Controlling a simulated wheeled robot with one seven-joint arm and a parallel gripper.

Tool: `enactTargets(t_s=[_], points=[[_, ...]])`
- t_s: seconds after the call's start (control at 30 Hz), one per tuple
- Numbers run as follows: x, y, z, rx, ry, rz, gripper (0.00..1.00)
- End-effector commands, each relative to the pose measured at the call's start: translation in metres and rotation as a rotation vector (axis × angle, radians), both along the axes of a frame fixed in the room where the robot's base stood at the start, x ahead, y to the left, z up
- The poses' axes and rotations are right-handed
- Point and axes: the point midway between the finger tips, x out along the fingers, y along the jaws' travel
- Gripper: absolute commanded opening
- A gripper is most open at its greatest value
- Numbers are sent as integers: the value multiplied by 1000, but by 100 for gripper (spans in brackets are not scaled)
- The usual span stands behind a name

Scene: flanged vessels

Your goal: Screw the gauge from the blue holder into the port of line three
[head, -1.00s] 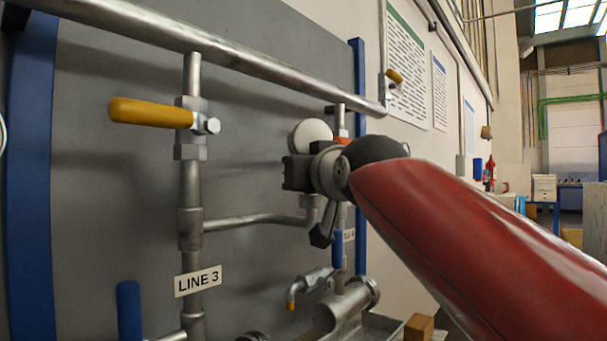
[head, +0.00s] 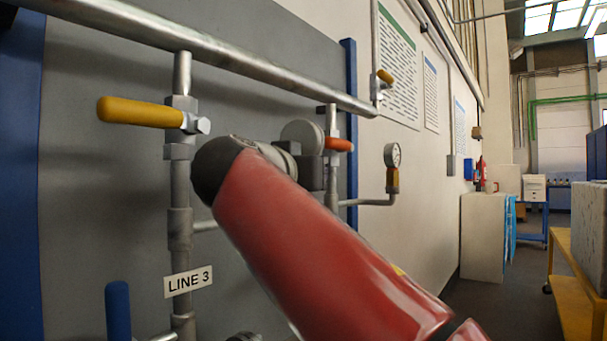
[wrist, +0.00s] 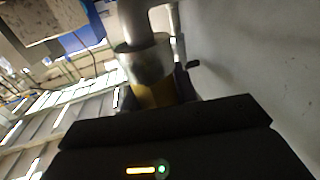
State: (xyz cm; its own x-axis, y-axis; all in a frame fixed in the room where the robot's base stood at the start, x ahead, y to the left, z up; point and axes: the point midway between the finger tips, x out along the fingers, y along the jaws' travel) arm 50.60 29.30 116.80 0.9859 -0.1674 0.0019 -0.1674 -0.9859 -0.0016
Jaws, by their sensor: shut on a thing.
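The pipe of line 3 (head: 181,230) carries a white LINE 3 label (head: 188,281) and a yellow lever (head: 140,112). Its side branch (head: 205,225) runs right and goes behind my red arm. A plain pale disc (head: 303,135), seemingly the gauge, stands beyond my wrist. My gripper (wrist: 160,105) is shut on the gauge's brass stem (wrist: 153,94). In the wrist view, the stem lines up with a steel elbow's socket (wrist: 145,62) and seems to meet it. Thread engagement cannot be seen. The fingertips are largely hidden. The blue holder is not visible.
Another gauge (head: 392,155) stands on a brass fitting at a pipe to the right. An orange lever (head: 338,144) is close behind my wrist. A thick pipe (head: 240,72) crosses above. A blue handle (head: 118,310) is low left. The floor at right is clear beside a yellow cart (head: 575,290).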

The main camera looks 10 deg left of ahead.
Motion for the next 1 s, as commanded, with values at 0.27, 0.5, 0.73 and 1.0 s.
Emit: enactTargets(t_s=[0.27, 0.5, 0.73, 1.0], points=[[0, 0, -1, -1, 2, -20, 38], [0, -1, -1, -1, 2, -20, 54], [-5, 1, -1, -2, 2, -18, 54], [-48, 10, -2, -1, 2, -15, 54]])
